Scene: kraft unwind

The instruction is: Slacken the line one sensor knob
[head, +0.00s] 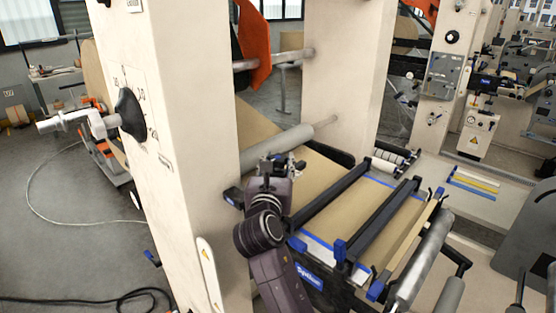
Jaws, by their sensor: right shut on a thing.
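My right gripper (275,163) is beside the right edge of the near cream column, just below the grey roller. Its fingers are closed around a small part there, which looks like the sensor knob. The fingers hide most of that part, so its turn position cannot be read. My left gripper is not in view.
A grey roller (275,148) crosses above my gripper. The splice table (335,205), with dark bars and blue clamps, lies close at right.

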